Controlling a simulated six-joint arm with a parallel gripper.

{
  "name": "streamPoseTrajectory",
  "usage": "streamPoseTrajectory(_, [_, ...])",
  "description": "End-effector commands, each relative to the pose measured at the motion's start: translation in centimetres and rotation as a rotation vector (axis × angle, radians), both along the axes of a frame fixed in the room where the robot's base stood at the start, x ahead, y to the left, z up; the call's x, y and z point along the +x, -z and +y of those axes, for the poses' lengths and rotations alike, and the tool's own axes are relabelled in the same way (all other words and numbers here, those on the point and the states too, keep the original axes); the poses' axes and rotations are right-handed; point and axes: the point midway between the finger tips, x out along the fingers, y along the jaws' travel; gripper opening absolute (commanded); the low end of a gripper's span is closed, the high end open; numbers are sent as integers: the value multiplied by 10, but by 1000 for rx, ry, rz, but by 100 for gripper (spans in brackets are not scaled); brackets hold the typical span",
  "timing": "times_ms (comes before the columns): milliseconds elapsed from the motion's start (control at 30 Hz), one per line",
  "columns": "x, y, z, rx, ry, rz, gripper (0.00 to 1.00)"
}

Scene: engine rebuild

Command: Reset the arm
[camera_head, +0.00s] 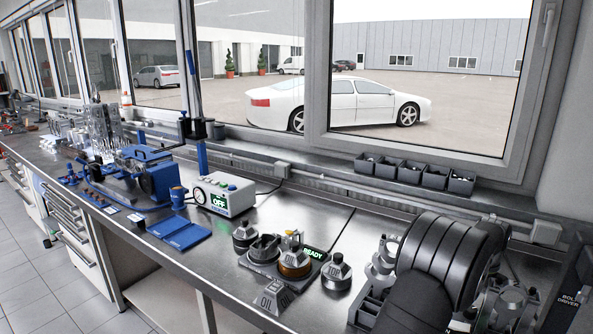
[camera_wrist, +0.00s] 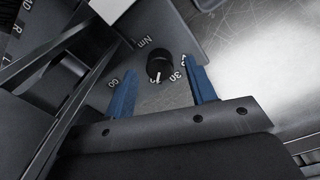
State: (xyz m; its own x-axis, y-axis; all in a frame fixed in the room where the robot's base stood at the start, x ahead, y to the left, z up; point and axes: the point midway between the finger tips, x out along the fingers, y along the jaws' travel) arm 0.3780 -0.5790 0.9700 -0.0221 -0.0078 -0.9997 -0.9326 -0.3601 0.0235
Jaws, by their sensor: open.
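My arm (camera_head: 440,258) shows as dark, rounded links at the lower right of the head view, over the right part of the workbench. My gripper cannot be made out in that view. In the wrist view my gripper (camera_wrist: 163,72) is open, with its two blue fingers apart and nothing held between them. A black knob (camera_wrist: 161,67) on a grey panel appears between the fingertips, with "Nm" and numbers such as 30 and 60 printed around it. I cannot tell whether the fingers touch the panel.
The steel workbench (camera_head: 330,215) runs below the window. Dark weighted parts and a "READY" display (camera_head: 314,253) stand left of my arm. A grey box reading "OFF" (camera_head: 220,200), a blue mat (camera_head: 178,233) and a blue fixture (camera_head: 147,155) lie further left. Small black bins (camera_head: 410,172) line the sill.

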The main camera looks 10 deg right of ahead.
Motion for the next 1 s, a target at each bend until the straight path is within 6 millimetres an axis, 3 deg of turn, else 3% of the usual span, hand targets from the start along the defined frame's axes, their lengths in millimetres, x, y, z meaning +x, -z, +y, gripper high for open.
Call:
streamPoseTrajectory(167, [0, 11, 0, -1, 0, 0, 51])
streamPoseTrajectory(633, [0, 5, 0, -2, -8, -1, 51])
streamPoseTrajectory(767, [1, -9, -1, -3, 1, -2, 51])
streamPoseTrajectory(1000, [2, -56, 0, -4, 0, -3, 51])
